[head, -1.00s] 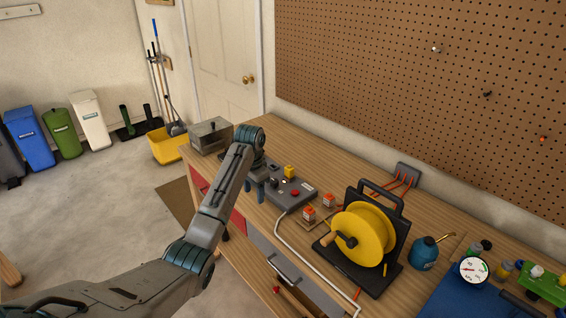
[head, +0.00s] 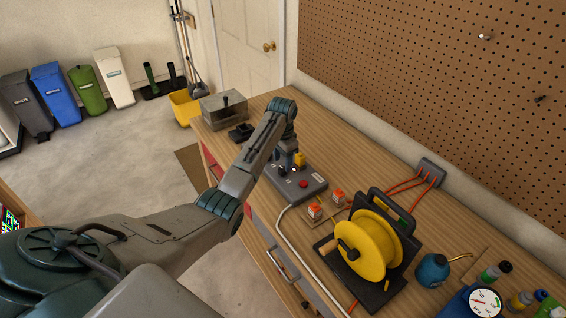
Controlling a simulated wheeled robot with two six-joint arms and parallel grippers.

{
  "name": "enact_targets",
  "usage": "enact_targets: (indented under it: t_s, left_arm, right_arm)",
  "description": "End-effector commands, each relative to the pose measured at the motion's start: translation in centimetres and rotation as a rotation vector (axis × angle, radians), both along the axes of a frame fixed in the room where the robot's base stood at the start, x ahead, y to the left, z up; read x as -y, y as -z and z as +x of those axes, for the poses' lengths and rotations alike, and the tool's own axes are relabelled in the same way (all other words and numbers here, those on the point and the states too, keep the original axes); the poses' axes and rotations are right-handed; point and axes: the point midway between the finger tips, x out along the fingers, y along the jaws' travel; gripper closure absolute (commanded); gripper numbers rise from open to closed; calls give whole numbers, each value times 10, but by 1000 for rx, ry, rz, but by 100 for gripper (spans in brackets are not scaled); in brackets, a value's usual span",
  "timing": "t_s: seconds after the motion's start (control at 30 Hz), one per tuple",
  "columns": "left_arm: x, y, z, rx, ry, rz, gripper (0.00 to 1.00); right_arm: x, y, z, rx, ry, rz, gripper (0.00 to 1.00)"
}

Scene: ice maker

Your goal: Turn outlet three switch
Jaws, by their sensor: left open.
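A grey control box (head: 309,190) with a red button (head: 303,184), small dark and white knobs (head: 282,171) and a yellow block-like part (head: 299,159) lies on the wooden workbench. I cannot tell which part is the outlet three switch. My left arm reaches in from the left, and my left gripper (head: 289,162) points down over the back left part of the box. Its fingers are small and partly hidden by the wrist; I cannot tell whether they touch the box. My right gripper is not in view.
A yellow cable reel (head: 367,245) in a black frame stands right of the box, with two small orange-topped parts (head: 315,211) between. A metal box (head: 223,107) is at the bench's far end. A blue oil can (head: 432,270) stands at right.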

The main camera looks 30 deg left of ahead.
Motion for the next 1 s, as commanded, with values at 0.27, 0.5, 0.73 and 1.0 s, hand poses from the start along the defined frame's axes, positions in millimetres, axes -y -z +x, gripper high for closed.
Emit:
enact_targets:
  t_s: [0.27,0.5,0.73,1.0]
  left_arm:
    - [0,30,0,-1,0,0,48]
    - [0,34,0,1,1,1,48]
    - [0,33,0,1,0,1,77]
    - [0,32,0,1,-7,1,93]
  right_arm:
    - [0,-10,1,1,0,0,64]
    - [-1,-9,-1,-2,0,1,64]
    - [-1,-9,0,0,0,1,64]
    - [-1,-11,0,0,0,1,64]
